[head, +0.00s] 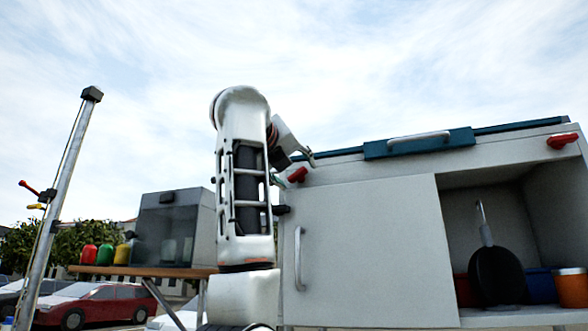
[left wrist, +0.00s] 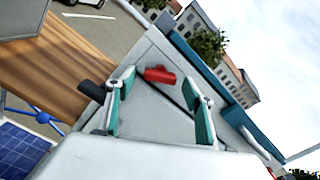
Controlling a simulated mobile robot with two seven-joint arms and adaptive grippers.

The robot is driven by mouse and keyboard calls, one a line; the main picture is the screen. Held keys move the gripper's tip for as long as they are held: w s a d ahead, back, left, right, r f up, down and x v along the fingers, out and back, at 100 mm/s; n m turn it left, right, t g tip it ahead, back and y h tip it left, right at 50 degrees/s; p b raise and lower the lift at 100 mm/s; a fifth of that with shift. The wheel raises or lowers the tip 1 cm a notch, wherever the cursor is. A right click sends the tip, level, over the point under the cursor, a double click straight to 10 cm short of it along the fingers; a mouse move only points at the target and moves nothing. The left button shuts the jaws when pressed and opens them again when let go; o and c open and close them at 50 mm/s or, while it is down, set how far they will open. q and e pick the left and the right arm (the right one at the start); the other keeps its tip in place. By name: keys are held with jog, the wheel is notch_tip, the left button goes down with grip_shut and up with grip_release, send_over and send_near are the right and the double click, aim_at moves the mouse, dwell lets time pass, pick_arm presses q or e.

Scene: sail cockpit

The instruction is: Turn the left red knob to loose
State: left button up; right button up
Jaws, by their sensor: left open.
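The left red knob (head: 298,174) sits on the upper left corner of the grey cabinet front (head: 370,240). In the left wrist view the red knob (left wrist: 160,75) shows between the two fingers, with a visible gap on each side. My left gripper (head: 294,167) is open at the knob, its fingers pointing at the cabinet front. Its teal-padded fingers also show in the left wrist view (left wrist: 158,83). I cannot tell how deep the knob lies between them. My right gripper is not in view.
A second red knob (head: 562,140) is at the cabinet's upper right. A teal lid with a handle (head: 419,143) lies on top. A black pan (head: 496,274) hangs in the open compartment. A wooden shelf (head: 140,271) with bottles and a grey box (head: 175,230) stands left of my arm.

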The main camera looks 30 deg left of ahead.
pick_arm(q)
jog(key=shift+c, duration=0.4)
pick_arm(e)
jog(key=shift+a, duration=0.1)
pick_arm(q)
jog(key=c, duration=1)
jog(key=shift+c, duration=0.2)
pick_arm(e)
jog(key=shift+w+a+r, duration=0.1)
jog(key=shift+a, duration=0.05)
